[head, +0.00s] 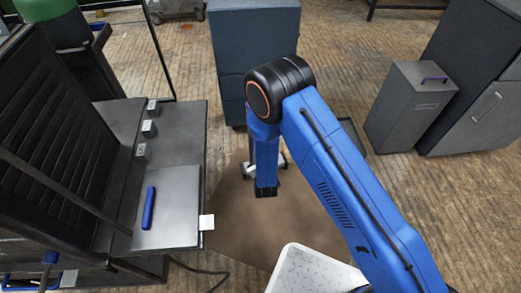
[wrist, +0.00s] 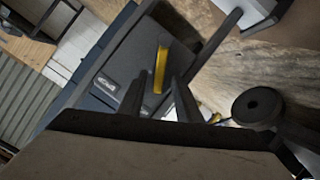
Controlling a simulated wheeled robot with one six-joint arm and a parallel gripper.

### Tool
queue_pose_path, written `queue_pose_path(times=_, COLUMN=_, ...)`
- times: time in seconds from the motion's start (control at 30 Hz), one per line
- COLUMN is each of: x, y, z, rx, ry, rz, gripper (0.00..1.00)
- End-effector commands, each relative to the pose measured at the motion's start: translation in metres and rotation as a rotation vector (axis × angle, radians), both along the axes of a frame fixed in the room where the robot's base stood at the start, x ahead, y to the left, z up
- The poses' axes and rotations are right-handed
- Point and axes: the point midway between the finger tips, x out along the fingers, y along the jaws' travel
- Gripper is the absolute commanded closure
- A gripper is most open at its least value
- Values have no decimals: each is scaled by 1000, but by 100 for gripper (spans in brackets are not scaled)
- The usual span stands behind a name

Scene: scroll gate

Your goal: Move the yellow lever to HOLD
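The yellow lever (wrist: 160,69) shows in the wrist view as a narrow upright bar on a dark grey box. In the wrist view, my gripper (wrist: 158,84) has two dark fingers spread apart with a gap between them. The lever appears beyond the fingertips, in line with the gap; I cannot tell the distance, and no contact is visible. A small pale label (wrist: 106,84) sits on the box left of the lever, its text too small to read. In the head view, my gripper (head: 267,190) points down, and I cannot make out the yellow lever there.
In the head view, a dark bench (head: 187,130) on the left carries a grey panel with a blue handle (head: 148,207) and several small blocks. A blue-grey cabinet (head: 255,45) stands behind my arm. A grey bin (head: 408,105) stands right, with open wooden floor between.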

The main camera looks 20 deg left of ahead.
Motion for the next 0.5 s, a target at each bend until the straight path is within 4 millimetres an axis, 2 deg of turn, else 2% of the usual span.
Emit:
queue_pose_path(times=0.17, x=-13, y=-6, z=5, rx=-2, ry=0, rz=2, gripper=69)
queue_pose_path(times=0.5, x=-67, y=-36, z=26, rx=-1, ry=0, rz=4, gripper=69)
